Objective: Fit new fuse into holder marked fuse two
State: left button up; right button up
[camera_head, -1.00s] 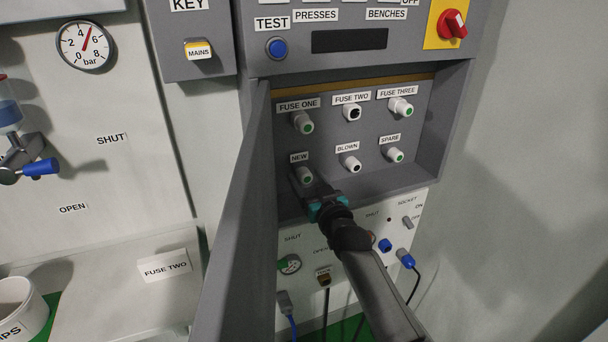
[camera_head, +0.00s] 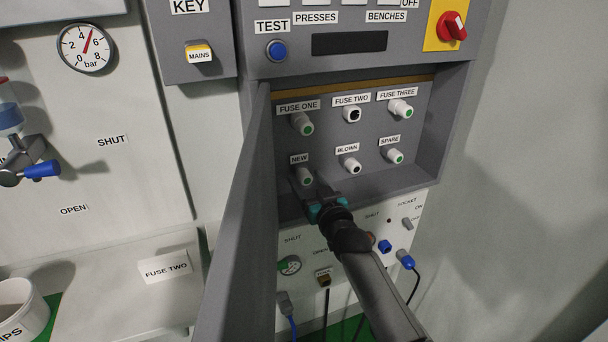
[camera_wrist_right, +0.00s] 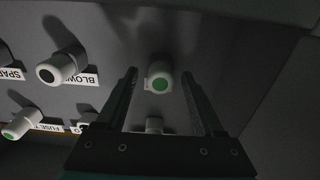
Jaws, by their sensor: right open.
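The new fuse (camera_head: 305,177), a white cap with a green end, sits under the label NEW in the lower left of the grey fuse box. My right gripper (camera_head: 309,187) is open at it, coming from the lower right. In the right wrist view the new fuse (camera_wrist_right: 158,79) shows between the two spread fingers (camera_wrist_right: 160,75), with a gap on each side. The holder marked fuse two (camera_head: 352,114), top row middle, shows a white rim with a dark opening and no green end. My left gripper is not in view.
Fuse one (camera_head: 303,123), fuse three (camera_head: 400,108), the spare (camera_head: 394,154) and the blown fuse (camera_head: 350,163) are close by in the box. The open grey door (camera_head: 236,220) stands left of my right arm. A FUSE TWO card (camera_head: 165,267) lies at lower left.

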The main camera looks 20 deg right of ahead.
aim_at(307, 181)
dwell(0.3)
jog(key=shift+c, duration=0.4)
grip_shut()
jog(key=shift+s+p, duration=0.15)
jog(key=shift+p, duration=0.2)
dwell(0.9)
jog(key=shift+s+a+p, duration=0.1)
jog(key=shift+s+p, duration=0.8)
jog(key=shift+s, duration=0.5)
jog(key=shift+s+a+p, duration=0.1)
jog(key=shift+s+p, duration=0.75)
jog(key=shift+s, duration=0.6)
jog(key=shift+s+a+p, duration=0.1)
jog(key=shift+s+p, duration=1.05)
jog(key=shift+s, duration=0.9)
